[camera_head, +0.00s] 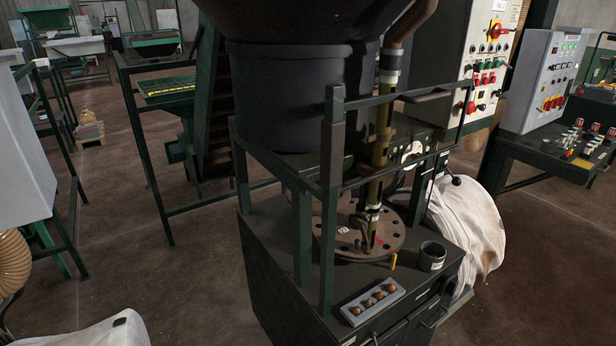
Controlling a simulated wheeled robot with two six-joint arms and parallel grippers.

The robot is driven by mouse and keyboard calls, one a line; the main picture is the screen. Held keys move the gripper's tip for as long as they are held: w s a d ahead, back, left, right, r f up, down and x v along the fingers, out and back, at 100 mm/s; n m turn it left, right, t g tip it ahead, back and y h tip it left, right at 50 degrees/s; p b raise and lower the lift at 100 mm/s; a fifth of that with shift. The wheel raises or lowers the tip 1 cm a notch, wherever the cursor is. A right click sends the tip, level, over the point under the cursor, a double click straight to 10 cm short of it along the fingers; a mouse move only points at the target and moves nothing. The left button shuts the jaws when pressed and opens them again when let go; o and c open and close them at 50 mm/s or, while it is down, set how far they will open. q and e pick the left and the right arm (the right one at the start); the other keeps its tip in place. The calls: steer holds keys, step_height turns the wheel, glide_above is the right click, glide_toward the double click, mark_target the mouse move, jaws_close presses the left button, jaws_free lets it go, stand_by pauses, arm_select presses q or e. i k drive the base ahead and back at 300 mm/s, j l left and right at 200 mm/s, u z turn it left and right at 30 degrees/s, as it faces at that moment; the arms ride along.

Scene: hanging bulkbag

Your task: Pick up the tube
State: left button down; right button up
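A brass-coloured tube (380,150) stands upright near the middle of the view. Its lower end is above a round rusty flange plate with holes (342,238) on a dark green cabinet. Its upper end meets a pale collar and a brown hose (409,20). A dark green frame bar crosses in front of part of the tube. I cannot tell whether this is the tube named in the task. Neither of my grippers is in view.
The cabinet also holds a grey tray of round brown knobs (373,305) and a dark cup (432,256). A dark frame post (331,200) stands in front. A white bag (470,225) bulges at right. Control panels (545,80) stand behind it. Open floor lies at left.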

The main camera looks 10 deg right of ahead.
mark_target(371, 216)
steer(key=i+l+u, duration=0.1)
steer(key=l, duration=0.25)
steer(key=i+l+u, duration=0.1)
steer(key=l, duration=0.25)
steer(key=i+l+u, duration=0.1)
steer(key=l, duration=0.25)
steer(key=i+l+u, duration=0.15)
steer(key=l, duration=0.2)
